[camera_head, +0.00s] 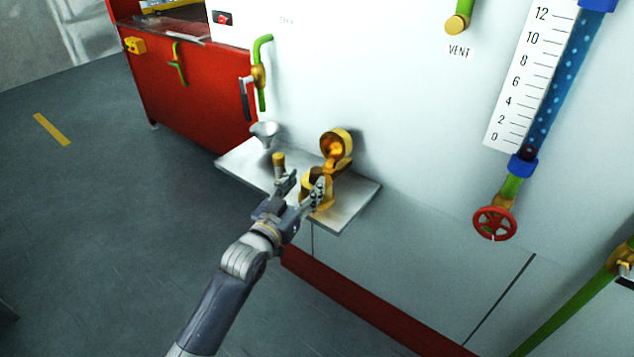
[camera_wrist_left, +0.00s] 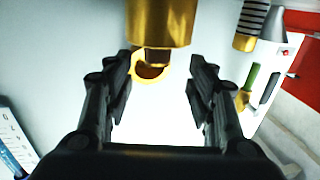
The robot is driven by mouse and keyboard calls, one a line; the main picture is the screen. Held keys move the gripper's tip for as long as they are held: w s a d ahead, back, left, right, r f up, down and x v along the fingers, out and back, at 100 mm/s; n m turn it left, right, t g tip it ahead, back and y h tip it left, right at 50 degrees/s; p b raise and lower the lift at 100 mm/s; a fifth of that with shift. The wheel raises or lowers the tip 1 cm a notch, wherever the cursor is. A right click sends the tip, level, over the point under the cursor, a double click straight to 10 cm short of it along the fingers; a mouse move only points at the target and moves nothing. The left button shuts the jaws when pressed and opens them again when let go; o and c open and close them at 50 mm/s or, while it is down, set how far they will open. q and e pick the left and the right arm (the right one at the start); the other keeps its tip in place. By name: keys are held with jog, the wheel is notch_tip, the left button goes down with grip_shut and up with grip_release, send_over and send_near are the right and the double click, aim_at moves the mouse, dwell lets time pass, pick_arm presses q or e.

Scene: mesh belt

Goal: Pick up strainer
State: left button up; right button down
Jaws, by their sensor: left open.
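A small upright cylinder with a gold top, which looks like the strainer (camera_head: 279,159), stands on the metal shelf (camera_head: 350,206). In the left wrist view the strainer (camera_wrist_left: 250,25) shows a striped dark and light body. To its right in the head view is a brass housing (camera_head: 335,148) with its round lid raised. My left gripper (camera_head: 303,187) is open, with its fingers at the front of the housing, right of the strainer and apart from it. In the left wrist view a large brass cylinder (camera_wrist_left: 160,22) lies beyond the open fingers (camera_wrist_left: 161,90). The strainer's lower part is partly hidden by my gripper.
A grey funnel (camera_head: 264,131) stands at the shelf's far left. Behind the shelf is a white wall with a green-handled valve (camera_head: 259,75). A red cabinet (camera_head: 190,90) stands at the left. A red handwheel (camera_head: 494,223) and gauge are at the right. The left floor is clear.

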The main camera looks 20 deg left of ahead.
aim_at(313, 175)
pick_arm(q)
jog(key=shift+w+d, duration=0.25)
jog(key=shift+w, duration=0.35)
jog(key=w, duration=0.4)
jog(key=shift+w+d, duration=0.15)
jog(key=shift+d, duration=0.2)
jog(key=shift+w+d, duration=0.1)
jog(key=shift+w, duration=0.3)
pick_arm(e)
jog(key=shift+w+d+r, duration=0.1)
jog(key=shift+w+d, duration=0.05)
jog(key=shift+d, duration=0.3)
jog(key=shift+w+d+r, duration=0.1)
jog(key=shift+d, duration=0.35)
pick_arm(q)
jog(key=c, duration=1.2)
grip_shut()
pick_arm(e)
jog(key=shift+a, duration=0.5)
